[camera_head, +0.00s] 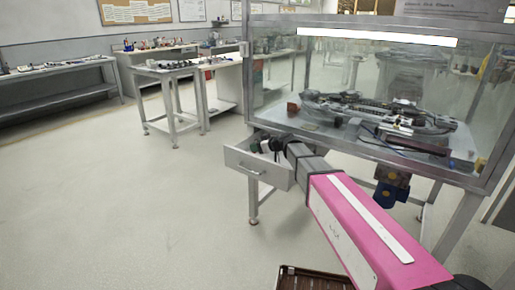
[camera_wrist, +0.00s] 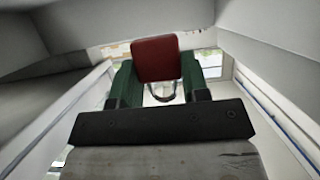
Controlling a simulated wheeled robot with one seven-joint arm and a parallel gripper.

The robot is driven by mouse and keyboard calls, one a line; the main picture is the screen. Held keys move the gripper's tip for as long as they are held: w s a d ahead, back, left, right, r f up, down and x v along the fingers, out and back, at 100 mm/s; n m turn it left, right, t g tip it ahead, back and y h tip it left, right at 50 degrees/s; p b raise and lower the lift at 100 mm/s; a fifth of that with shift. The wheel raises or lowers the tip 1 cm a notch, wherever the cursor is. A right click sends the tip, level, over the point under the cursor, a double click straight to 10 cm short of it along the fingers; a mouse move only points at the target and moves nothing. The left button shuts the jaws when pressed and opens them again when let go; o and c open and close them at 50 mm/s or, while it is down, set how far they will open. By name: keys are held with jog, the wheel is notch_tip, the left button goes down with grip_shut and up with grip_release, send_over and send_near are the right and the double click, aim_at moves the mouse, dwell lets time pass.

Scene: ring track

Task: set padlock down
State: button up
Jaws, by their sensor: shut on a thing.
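The padlock, with a dark red body and a grey shackle, shows in the wrist view (camera_wrist: 156,58). My gripper (camera_wrist: 158,82) is shut on it, with green fingers on its left and right sides. In the head view my gripper (camera_head: 266,144) reaches over the open grey drawer (camera_head: 259,168) below the glass case. The padlock cannot be made out there. The wrist view shows pale drawer walls on both sides of my gripper. Whether the padlock touches the drawer floor cannot be told.
The glass case (camera_head: 375,42) stands above the drawer and holds a track model (camera_head: 385,115). A brown slatted crate (camera_head: 315,278) is at the bottom edge. Workbenches (camera_head: 175,68) with small items stand at the back left. The floor at left is clear.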

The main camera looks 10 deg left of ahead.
jog(key=shift+f, duration=0.3)
jog(key=shift+f, duration=0.55)
jog(key=o, duration=1)
jog(key=shift+c, duration=0.2)
jog(key=shift+r, duration=0.1)
jog(key=shift+r, duration=0.6)
jog(key=v, duration=0.7)
jog(key=shift+d, duration=0.2)
